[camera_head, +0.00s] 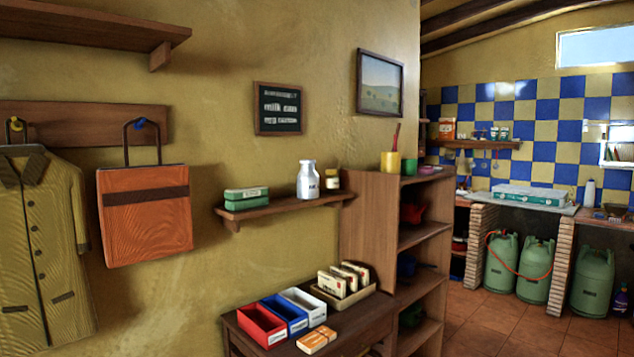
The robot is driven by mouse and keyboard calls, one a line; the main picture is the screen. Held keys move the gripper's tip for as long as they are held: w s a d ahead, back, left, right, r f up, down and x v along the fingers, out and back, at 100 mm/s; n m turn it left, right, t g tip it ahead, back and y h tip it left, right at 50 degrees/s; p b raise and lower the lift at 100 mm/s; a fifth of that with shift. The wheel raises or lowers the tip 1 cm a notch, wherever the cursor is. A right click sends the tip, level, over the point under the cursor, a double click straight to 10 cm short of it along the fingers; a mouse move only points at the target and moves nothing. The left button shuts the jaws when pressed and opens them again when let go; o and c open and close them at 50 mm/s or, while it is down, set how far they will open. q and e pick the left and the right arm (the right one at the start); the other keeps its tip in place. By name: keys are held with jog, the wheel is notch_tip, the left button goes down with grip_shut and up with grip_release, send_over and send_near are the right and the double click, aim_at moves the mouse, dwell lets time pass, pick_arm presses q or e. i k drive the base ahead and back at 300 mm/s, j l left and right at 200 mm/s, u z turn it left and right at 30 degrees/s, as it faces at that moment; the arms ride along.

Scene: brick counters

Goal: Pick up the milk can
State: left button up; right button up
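Nothing hides the can. Neither of my grippers is in view.
Below the shelf, a dark table (352,332) holds red (262,325), blue (285,316) and white (303,305) bins and a card tray (343,300). An open shelf unit (369,223) stands right of the can. A bag (144,217) and coat (42,250) hang left. Floor (495,325) shows at right.

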aim_at(308, 185)
jog(key=i+l+u, duration=0.3)
jog(key=i+l, duration=0.6)
